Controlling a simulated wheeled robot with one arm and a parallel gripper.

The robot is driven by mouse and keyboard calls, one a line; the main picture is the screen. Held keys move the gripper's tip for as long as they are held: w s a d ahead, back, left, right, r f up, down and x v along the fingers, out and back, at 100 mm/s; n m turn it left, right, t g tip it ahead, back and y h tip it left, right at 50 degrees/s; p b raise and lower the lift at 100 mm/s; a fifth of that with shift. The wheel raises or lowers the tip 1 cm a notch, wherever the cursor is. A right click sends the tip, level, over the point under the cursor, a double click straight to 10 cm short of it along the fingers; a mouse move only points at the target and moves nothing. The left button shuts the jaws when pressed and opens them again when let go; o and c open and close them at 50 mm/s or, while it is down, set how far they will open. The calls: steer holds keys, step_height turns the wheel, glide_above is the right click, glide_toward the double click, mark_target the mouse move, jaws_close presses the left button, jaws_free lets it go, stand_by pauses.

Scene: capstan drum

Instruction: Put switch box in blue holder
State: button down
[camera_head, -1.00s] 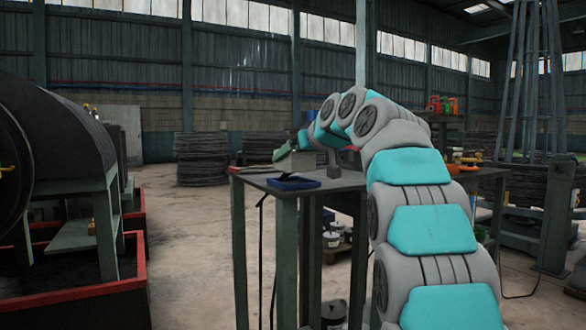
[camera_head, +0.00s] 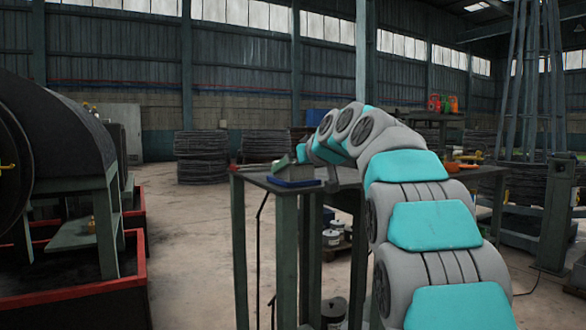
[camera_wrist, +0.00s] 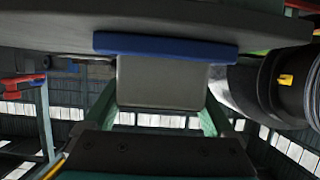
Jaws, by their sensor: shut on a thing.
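The switch box is a plain grey box (camera_wrist: 160,82) between the two green fingers of my gripper (camera_wrist: 160,97) in the wrist view, which looks upside down. My gripper is shut on it. My arm partly hides the gripper.
A big black drum (camera_head: 55,135) on a stand with red-edged trays (camera_head: 80,290) is at left. Wire coils (camera_head: 202,157) stand behind.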

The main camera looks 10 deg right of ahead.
steer(key=shift+f, duration=0.1)
jaws_free()
steer(key=b+v, duration=0.1)
steer(key=v, duration=1.1)
steer(key=s+a+f+m+g, duration=0.1)
steer(key=s+a+f+g, duration=0.15)
steer(key=s+f, duration=0.5)
steer(key=s+a+f+m+g+h, duration=0.1)
steer(key=s+a+f+g, duration=0.2)
steer(key=f, duration=0.8)
steer(key=s+a+f+g, duration=0.1)
steer(key=s+f+g, duration=0.2)
steer(key=s+f, duration=0.5)
steer(key=s+d+f+m+g+h, duration=0.1)
steer(key=s+d+f+g+h, duration=0.2)
steer(key=s+f, duration=1.8)
steer(key=s+g, duration=0.3)
steer(key=s, duration=0.2)
steer(key=shift+f+m, duration=0.3)
steer(key=shift+f, duration=0.1)
